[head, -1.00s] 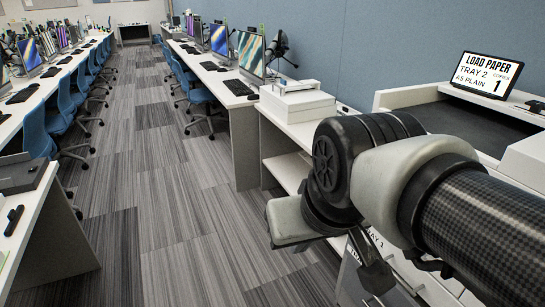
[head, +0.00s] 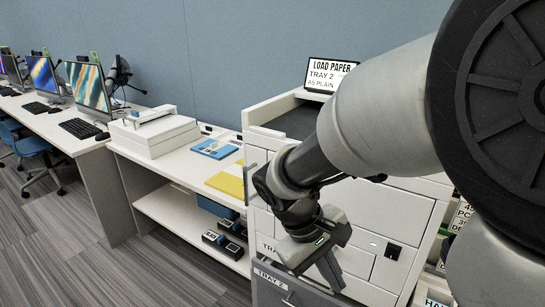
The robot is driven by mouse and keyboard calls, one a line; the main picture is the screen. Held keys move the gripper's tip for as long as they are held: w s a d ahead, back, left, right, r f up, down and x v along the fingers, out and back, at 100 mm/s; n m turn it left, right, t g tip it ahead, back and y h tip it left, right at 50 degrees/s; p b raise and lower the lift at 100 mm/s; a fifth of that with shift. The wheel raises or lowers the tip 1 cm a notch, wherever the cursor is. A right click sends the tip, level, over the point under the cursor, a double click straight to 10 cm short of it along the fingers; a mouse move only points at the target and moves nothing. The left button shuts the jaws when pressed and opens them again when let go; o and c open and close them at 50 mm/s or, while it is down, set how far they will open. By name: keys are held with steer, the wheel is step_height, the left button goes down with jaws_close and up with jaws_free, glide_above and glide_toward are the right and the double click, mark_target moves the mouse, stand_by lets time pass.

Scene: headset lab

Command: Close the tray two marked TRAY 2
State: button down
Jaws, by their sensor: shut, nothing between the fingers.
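The tray marked TRAY 2 (head: 268,292) is at the bottom of the head view. Its grey front stands out from the white copier (head: 408,212), so it looks pulled out. Its lower part is cut off by the picture edge. My gripper (head: 330,277) points down over the right part of this tray front, with its fingers shut and empty. I cannot tell whether it touches the tray. The drawer above, with a label starting TRA (head: 266,246), looks shut and is partly hidden by my gripper.
A screen (head: 325,72) on the copier reads LOAD PAPER, TRAY 2, A5 PLAIN. To the left, a white shelf table (head: 165,165) holds a white device (head: 153,135), a blue pack (head: 214,148) and a yellow pack (head: 226,184). Open carpet (head: 60,260) lies at lower left.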

steer(key=w+a+f+n+h, duration=0.1)
steer(key=w+f+n+h, duration=0.35)
steer(key=f, duration=0.45)
steer(key=n+t+h+p, duration=0.1)
steer(key=n+t, duration=1.4)
steer(key=n, duration=0.4)
glide_toward(318, 295)
steer(key=b+x, duration=0.1)
steer(key=x, duration=0.5)
steer(key=shift+w+d, duration=0.15)
